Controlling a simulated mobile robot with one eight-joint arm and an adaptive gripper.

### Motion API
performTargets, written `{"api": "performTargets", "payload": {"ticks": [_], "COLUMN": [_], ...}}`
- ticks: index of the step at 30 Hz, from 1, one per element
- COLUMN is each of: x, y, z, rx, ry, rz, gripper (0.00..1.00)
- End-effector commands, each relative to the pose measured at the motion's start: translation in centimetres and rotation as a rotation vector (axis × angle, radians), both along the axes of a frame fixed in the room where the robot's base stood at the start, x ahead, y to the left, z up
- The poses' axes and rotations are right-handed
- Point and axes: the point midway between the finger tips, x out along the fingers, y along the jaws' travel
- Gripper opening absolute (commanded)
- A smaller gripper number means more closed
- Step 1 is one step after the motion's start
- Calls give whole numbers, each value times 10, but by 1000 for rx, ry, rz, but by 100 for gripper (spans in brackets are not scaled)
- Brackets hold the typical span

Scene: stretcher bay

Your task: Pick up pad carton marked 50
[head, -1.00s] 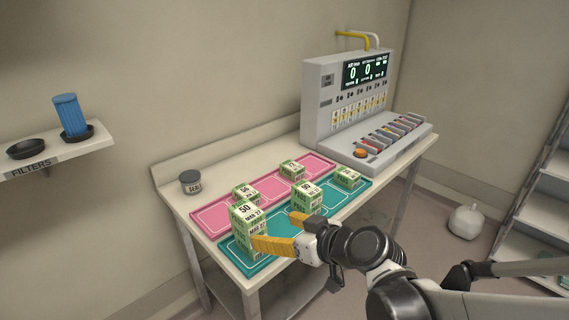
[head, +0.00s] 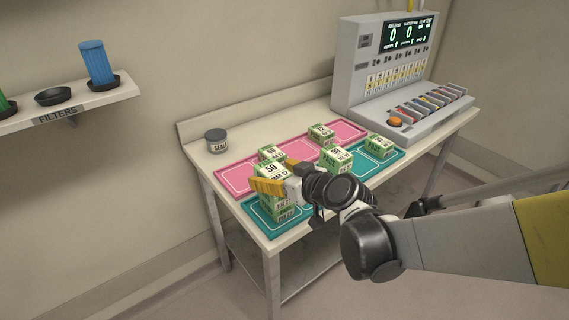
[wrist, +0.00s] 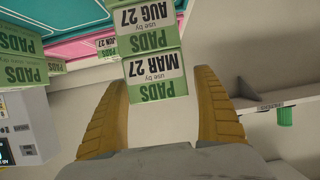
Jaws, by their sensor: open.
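The pad carton marked 50 (head: 272,170) is a green and white box at the top of a stack on the teal mat (head: 256,216). In the wrist view its face reads PADS, use by MAR 27 (wrist: 155,75). A carton marked AUG 27 (wrist: 145,18) adjoins it, and is the one below it in the stack. My gripper (head: 277,176) is open at the top carton, its yellow fingers on either side. In the wrist view the fingers (wrist: 162,98) flank the MAR 27 carton, with a gap visible on the right. In the head view a finger partly hides the stack.
Cartons marked 56 (head: 270,152) and 90 (head: 336,157) stand close by, with others further right. A pink mat (head: 235,177) lies behind the teal one. A grey seals tin (head: 216,141) stands at the back left. A console (head: 400,75) fills the table's far end.

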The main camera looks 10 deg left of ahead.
Motion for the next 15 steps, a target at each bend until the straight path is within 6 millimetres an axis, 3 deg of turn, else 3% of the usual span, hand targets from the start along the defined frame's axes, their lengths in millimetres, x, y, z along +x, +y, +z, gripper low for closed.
{"api": "performTargets", "payload": {"ticks": [7, 13, 15], "x": [2, 2, 2], "y": [2, 2, 2], "z": [-1, -1, -1], "rx": [0, 0, 0], "ry": [0, 0, 0], "rz": [-1, 0, 0], "gripper": [77, 16, 15]}}
